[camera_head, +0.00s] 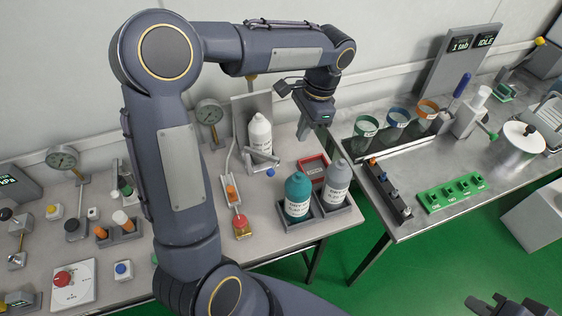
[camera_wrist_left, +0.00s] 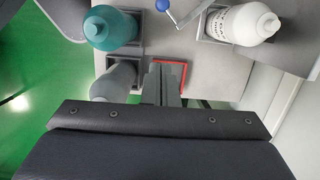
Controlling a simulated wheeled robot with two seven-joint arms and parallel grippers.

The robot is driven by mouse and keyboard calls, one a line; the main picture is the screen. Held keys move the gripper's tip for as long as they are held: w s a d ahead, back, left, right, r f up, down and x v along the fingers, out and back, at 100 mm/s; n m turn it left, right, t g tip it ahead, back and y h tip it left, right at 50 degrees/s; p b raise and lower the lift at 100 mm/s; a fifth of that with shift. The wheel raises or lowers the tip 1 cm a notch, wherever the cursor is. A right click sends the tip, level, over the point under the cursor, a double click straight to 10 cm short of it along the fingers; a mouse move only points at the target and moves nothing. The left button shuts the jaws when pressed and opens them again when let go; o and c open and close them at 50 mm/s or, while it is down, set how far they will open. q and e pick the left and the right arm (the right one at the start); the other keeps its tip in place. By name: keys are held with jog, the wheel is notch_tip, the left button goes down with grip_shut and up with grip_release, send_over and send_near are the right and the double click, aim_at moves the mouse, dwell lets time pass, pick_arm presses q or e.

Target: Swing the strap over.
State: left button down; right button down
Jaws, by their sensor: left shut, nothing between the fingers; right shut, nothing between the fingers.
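A white labelled bottle (camera_head: 260,137) stands upright in a grey holder against a back plate. A metal strap or lever (camera_head: 262,157) crosses in front of it, with a blue ball (camera_head: 270,172) at its end. In the left wrist view the blue ball (camera_wrist_left: 162,5) and the white bottle (camera_wrist_left: 248,22) show at the top. My left gripper (camera_head: 320,128) is shut and empty, above and to the right of the strap, apart from it. Its fingers (camera_wrist_left: 165,95) show closed together over the red tray. My right gripper (camera_head: 488,305) is shut at the lower right, partly cut off.
A teal bottle (camera_head: 297,196) and a grey bottle (camera_head: 335,184) stand in dark trays in front. A red tray (camera_head: 313,167) lies behind them. Gauges and knobs fill the left bench. A gap separates it from the right bench (camera_head: 420,222).

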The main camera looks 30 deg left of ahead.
aim_at(273, 174)
pick_arm(q)
jog(key=s+a+f, duration=0.3)
jog(key=s+f, duration=0.1)
jog(key=f, duration=0.5)
jog(key=shift+s+a+f+p, duration=0.15)
jog(key=shift+a+f+p, duration=0.2)
jog(key=shift+p, duration=0.1)
jog(key=shift+s, duration=0.1)
jog(key=shift+s+a+m, duration=0.15)
jog(key=shift+s+m, duration=0.85)
jog(key=s+a+m+t+p, duration=0.1)
jog(key=s+a+m, duration=0.4)
jog(key=s+m, duration=0.1)
jog(key=shift+s+m+t+y+p, duration=0.3)
jog(key=shift+s+m+y, duration=0.1)
jog(key=shift+m, duration=0.1)
jog(key=shift+a, duration=0.1)
